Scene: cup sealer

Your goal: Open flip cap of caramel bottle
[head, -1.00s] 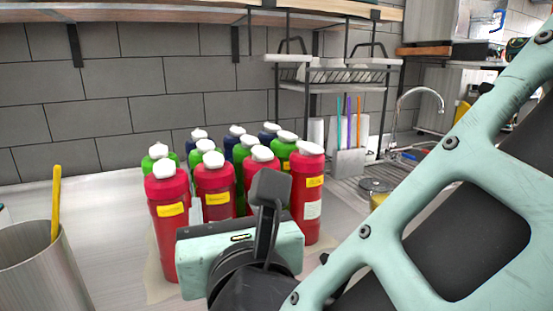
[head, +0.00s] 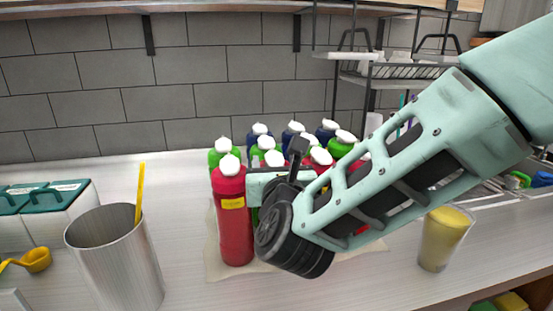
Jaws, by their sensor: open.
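Squeeze bottles with white caps stand in a cluster on the counter: red in front, green and dark blue behind. The label writing is too small to read, so I cannot tell which one is caramel. The front-left red bottle (head: 233,220) is upright, with its white cap (head: 230,165) in clear view. The caps I can make out look shut. My gripper (head: 288,165) is open, just right of this bottle and in front of the other red bottles. It partly hides them, and its far finger and any contact cannot be made out.
A metal container (head: 115,260) with a yellow-handled tool (head: 139,193) stands at left, near a lidded bin (head: 45,205) and a yellow scoop (head: 37,260). A cup of yellow contents (head: 443,240) stands at right near the counter's front edge. A wire rack (head: 400,70) is at back right.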

